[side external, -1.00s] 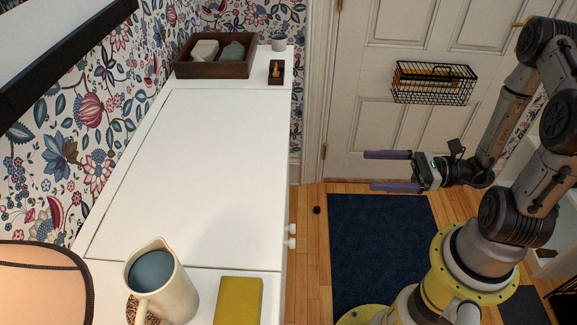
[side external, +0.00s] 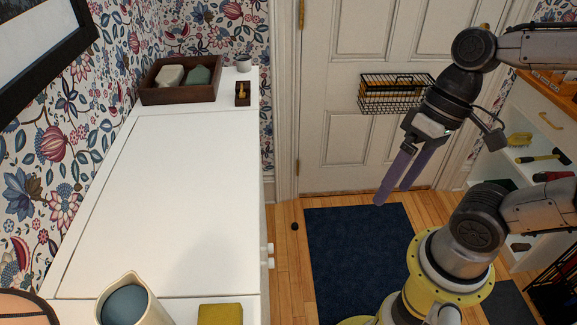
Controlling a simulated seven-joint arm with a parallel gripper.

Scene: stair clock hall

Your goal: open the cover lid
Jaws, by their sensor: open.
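The cover lid (side external: 165,195) is the large flat white panel set in the top of the white cabinet, and it lies shut and flush. A thin seam runs along its left, far and near edges. My gripper (side external: 393,192) hangs to the right of the cabinet, above the dark blue mat. Its two long purple fingers point down and a little left. They are apart and empty, and touch nothing.
A cream pitcher (side external: 133,302) and a yellow block (side external: 220,314) stand at the cabinet's near end. A brown tray (side external: 180,96), a small dark box (side external: 242,100) and a grey cup (side external: 243,64) stand at its far end. A wire basket (side external: 388,98) hangs on the door. The lid's top is clear.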

